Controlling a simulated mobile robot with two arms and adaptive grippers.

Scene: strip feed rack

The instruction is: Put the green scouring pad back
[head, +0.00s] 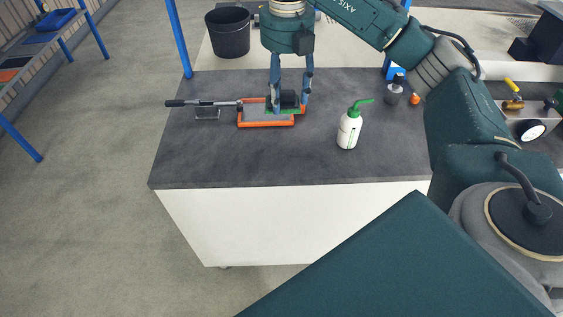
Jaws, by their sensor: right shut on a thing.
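The green scouring pad (297,110) shows as a thin green strip at the right end of an orange frame (265,124) on the dark worktop. My right gripper (289,107) reaches down from above, its two fingers on either side of the pad. It is shut on the pad; the fingers and a dark block between them hide most of it. I cannot tell whether the pad touches the frame or is slightly above it. My left gripper is not in view.
A long-handled tool (190,103) lies left of the frame on a small stand (207,114). A white bottle with a green spout (348,131) stands to the right. A black bucket (228,35) is behind. The front of the worktop (235,160) is clear.

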